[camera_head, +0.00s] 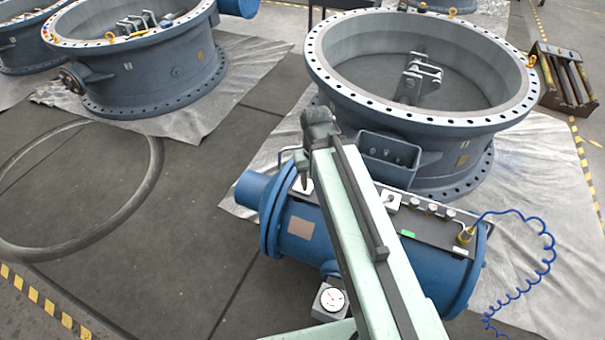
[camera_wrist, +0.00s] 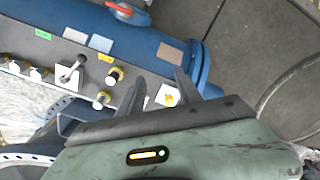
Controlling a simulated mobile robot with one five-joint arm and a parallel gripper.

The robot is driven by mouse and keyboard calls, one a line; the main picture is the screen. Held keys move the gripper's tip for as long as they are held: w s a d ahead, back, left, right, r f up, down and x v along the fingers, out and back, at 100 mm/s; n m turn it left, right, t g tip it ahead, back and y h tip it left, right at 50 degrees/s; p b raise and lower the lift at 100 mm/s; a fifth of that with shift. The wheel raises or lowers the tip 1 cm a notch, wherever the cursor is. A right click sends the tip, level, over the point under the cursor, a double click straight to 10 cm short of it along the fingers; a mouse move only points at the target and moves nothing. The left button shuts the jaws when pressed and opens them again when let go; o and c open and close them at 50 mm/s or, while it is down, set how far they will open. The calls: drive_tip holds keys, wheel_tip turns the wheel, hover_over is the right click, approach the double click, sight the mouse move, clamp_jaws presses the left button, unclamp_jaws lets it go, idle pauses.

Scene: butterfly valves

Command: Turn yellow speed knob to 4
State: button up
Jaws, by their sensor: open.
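In the wrist view, a small yellow knob (camera_wrist: 170,100) on a white plate shows between my gripper's fingers. It sits near the end of the dark panel on the blue cylinder (camera_wrist: 165,48). Its scale and pointer are too small to read. My gripper (camera_wrist: 160,76) is open, with one finger on each side of the knob in the picture; I cannot tell whether either touches it. In the head view, my gripper (camera_head: 304,182) points down at the left end of the panel, over a white plate, and hides the knob.
Two yellow-and-black fittings (camera_wrist: 108,88) and a grey lever (camera_wrist: 72,70) stand beside the knob on the panel. A blue coiled cable (camera_head: 540,262) hangs from the panel's right end. A large flanged valve ring (camera_head: 430,120) stands behind.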

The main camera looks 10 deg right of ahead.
drive_tip(key=w+f+m+b, duration=0.2)
drive_tip(key=w+m, duration=0.1)
drive_tip(key=w, duration=0.1)
drive_tip(key=w+f+m+b, duration=0.2)
drive_tip(key=w+f+m, duration=0.1)
drive_tip(key=w, duration=0.2)
drive_tip(key=w+f+m+b, duration=0.2)
drive_tip(key=w+m+b, duration=0.1)
drive_tip(key=w, duration=0.1)
drive_tip(key=shift+w+d+f, duration=0.15)
drive_tip(key=shift+w+f, duration=0.05)
drive_tip(key=shift+w, duration=0.2)
drive_tip(key=shift+w+m, duration=0.35)
drive_tip(key=shift+m, duration=0.15)
wheel_tip(320, 180, down, 8)
drive_tip(key=b, duration=0.8)
drive_tip(key=shift+s+r, duration=0.1)
drive_tip(key=shift+s, duration=0.05)
drive_tip(key=shift+r, duration=0.1)
clamp_jaws()
